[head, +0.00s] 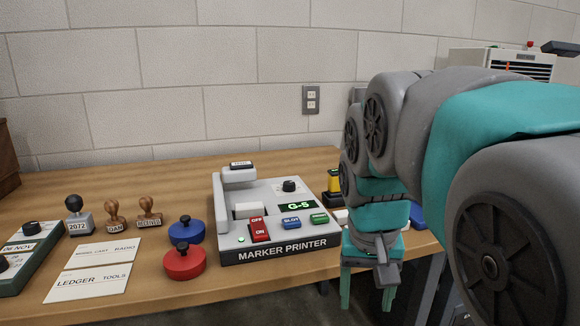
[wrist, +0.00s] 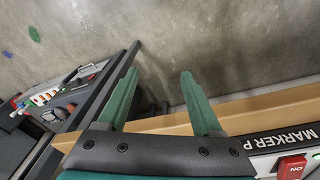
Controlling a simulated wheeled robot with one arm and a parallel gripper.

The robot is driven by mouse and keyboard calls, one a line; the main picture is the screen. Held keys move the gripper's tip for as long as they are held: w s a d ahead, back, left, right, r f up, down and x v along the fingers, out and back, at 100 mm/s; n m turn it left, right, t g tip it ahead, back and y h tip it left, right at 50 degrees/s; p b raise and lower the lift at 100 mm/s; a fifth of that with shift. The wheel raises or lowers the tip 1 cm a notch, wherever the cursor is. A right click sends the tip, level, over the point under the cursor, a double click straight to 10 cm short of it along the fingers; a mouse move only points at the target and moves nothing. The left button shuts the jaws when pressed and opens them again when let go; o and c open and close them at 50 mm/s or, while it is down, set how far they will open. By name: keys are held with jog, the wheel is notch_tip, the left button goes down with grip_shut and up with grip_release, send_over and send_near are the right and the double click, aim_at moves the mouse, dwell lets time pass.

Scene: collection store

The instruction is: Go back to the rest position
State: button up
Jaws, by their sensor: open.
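My gripper (head: 367,290) points down at the front edge of the wooden table, to the right of the marker printer. Its teal fingers are apart with nothing between them. In the wrist view my gripper (wrist: 157,95) is also open and empty, with the concrete floor beyond the fingers. The marker printer (head: 275,245) is a grey machine with a lit G-5 display, a red OFF/ON switch, and blue and green buttons. Its corner also shows in the wrist view (wrist: 268,143). My arm hides part of the table's right end.
Left of the printer on the wooden table (head: 150,288) are blue (head: 187,231) and red (head: 184,263) round pots, several stamps (head: 115,215), two cards (head: 90,283) and a date device (head: 30,250). A dark-edged cart (wrist: 90,95) stands beyond a floor gap. A wall socket (head: 311,99) is behind.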

jog(key=s+d+f+n+g, duration=0.1)
jog(key=s+d+f+g, duration=0.2)
jog(key=s+f, duration=1.2)
jog(key=s, duration=0.3)
jog(key=shift+s+f+n+y, duration=0.2)
jog(key=shift+n+y, duration=0.2)
